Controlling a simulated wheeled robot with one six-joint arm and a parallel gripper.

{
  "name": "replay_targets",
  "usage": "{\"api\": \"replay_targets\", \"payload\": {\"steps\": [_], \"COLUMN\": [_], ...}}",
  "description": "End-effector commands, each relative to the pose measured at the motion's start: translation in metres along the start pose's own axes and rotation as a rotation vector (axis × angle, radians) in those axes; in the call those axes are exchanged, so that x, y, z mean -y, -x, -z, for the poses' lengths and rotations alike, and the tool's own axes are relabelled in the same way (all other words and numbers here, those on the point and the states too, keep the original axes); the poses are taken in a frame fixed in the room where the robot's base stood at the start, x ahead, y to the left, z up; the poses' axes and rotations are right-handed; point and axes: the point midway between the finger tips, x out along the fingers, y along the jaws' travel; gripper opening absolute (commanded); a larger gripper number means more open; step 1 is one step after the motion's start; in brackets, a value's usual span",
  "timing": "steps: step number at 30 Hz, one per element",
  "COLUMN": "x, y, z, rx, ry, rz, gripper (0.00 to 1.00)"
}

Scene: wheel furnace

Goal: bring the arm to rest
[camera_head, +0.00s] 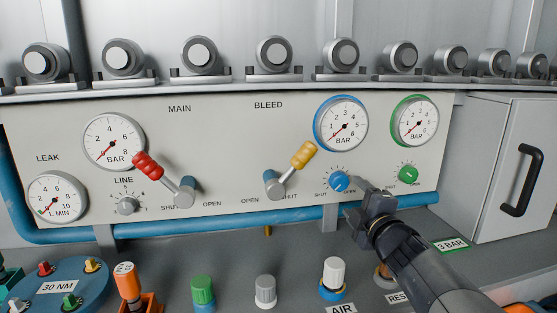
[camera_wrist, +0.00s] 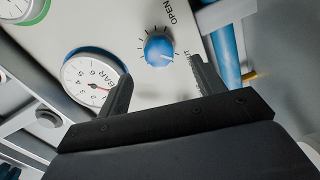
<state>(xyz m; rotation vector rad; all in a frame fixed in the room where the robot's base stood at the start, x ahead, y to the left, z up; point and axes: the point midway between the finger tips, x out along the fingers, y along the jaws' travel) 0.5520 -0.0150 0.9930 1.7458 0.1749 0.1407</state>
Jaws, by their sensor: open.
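My gripper (camera_head: 361,202) is at the right part of the panel in the head view, just below and right of the blue knob (camera_head: 339,181). In the wrist view my gripper (camera_wrist: 162,85) is open, with its two fingers apart. The blue knob (camera_wrist: 158,50) shows beyond and between the fingertips, with nothing held. A small gap seems to lie between the fingers and the knob, though the exact distance is hard to tell. My arm reaches in from the lower right of the head view.
The panel (camera_head: 230,160) carries a red-handled lever (camera_head: 148,167), a yellow-handled lever (camera_head: 302,156), a green knob (camera_head: 408,174) and several gauges. Capped fittings, including a white one (camera_head: 334,270), stand on the bench below. A grey cabinet (camera_head: 500,150) stands at the right.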

Motion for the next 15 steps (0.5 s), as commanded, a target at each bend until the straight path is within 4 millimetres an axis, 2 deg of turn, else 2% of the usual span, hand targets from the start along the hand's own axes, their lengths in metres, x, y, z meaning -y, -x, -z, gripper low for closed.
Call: {"api": "replay_targets", "payload": {"steps": [12,15], "x": [0.001,-0.006], "y": [-0.076,-0.073], "z": [0.001,0.001], "rx": [-0.001,0.0], "ry": [-0.001,-0.109], "rz": [0.0,0.0], "gripper": [0.65,0.65]}}
